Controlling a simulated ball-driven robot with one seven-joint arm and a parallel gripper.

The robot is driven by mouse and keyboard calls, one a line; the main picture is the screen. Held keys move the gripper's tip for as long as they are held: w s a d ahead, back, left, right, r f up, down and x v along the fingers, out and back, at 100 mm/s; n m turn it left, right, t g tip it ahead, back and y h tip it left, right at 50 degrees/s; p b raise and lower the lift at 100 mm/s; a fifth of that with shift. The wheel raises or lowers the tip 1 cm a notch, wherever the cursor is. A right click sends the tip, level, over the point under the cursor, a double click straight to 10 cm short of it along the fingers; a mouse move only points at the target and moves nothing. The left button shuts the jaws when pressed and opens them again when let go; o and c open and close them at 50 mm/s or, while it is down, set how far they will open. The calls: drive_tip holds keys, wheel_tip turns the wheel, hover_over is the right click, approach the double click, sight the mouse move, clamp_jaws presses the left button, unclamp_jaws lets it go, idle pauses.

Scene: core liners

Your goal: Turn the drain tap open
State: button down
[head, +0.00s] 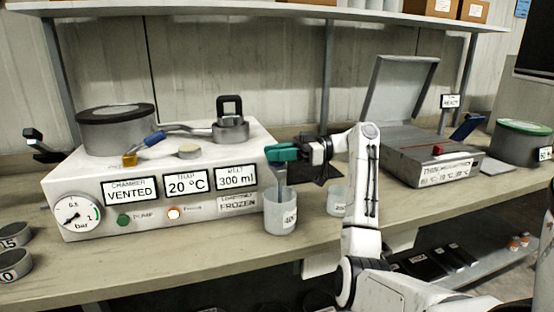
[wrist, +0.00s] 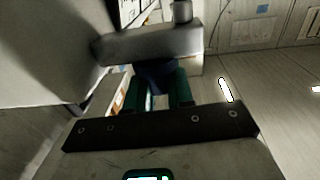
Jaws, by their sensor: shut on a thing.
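The drain tap's grey body (wrist: 150,43) runs across the upper part of the wrist view, with a dark blue handle (wrist: 158,70) below it. My gripper (wrist: 156,86) has its teal fingers on either side of this handle and is shut on it. In the head view my gripper (head: 284,154) is at the right side of the white machine (head: 150,190), and its fingers hide most of the tap. A grey spout (head: 281,174) shows below the fingers, over a clear beaker (head: 281,216). The handle's exact angle cannot be told.
A second beaker (head: 337,200) stands just right of the first, close to my arm. A grey case with its lid up (head: 430,160) is on the bench to the right. A shelf (head: 250,12) runs above. The bench front (head: 180,266) is clear.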

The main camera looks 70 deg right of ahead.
drive_tip(key=shift+f+n+g+y, duration=0.15)
drive_tip(key=shift+n+g+y, duration=0.35)
drive_tip(key=shift+y, duration=0.1)
drive_tip(key=c, duration=1.1)
unclamp_jaws()
drive_tip(key=b+v, duration=0.1)
drive_tip(key=v, duration=0.9)
drive_tip(key=shift+s+d, duration=0.2)
drive_tip(key=shift+d, duration=0.05)
